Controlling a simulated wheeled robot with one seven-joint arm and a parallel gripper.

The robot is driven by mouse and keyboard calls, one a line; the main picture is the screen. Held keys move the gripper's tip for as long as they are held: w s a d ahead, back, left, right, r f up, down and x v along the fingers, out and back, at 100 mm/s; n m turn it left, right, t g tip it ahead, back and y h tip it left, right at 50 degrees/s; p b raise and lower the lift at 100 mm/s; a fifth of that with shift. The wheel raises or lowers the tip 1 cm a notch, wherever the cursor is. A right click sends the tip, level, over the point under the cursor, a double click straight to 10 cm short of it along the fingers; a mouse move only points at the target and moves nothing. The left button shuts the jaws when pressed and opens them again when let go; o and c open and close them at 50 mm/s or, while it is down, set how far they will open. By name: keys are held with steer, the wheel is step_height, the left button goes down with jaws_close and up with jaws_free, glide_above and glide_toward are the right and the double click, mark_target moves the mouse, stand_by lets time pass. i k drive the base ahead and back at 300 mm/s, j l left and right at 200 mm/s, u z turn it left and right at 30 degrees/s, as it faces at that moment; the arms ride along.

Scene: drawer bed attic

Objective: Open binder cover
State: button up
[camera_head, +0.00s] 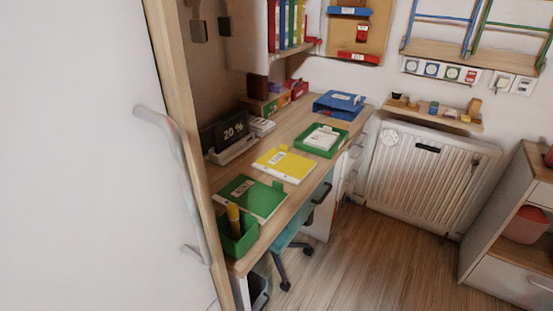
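Several binder-like items lie on the long wooden desk (297,124) in the head view. A green folder (252,197) with a white label lies flat near the front end. A yellow folder (285,167) with a white label lies flat behind it. A green tray-like item (321,140) with white paper on top is further back. A blue binder-like item (339,104) lies near the far end. Upright coloured binders (285,22) stand on the shelf above. Which one is the task's binder I cannot tell. The flat folders look closed. My gripper is not in view.
A green pen box (238,238) stands at the desk's front corner. A blue chair (292,232) is partly under the desk. A white panel with a grey handle (178,170) fills the left. The wooden floor (362,245) right of the desk is clear.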

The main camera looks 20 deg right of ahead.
mark_target(346, 101)
steer(key=i+l+z, duration=0.35)
steer(key=i, duration=0.35)
steer(key=i+l+z, duration=0.25)
steer(key=i+z, duration=0.15)
steer(key=i, duration=0.35)
steer(key=i+z, duration=0.35)
steer(key=i, duration=0.4)
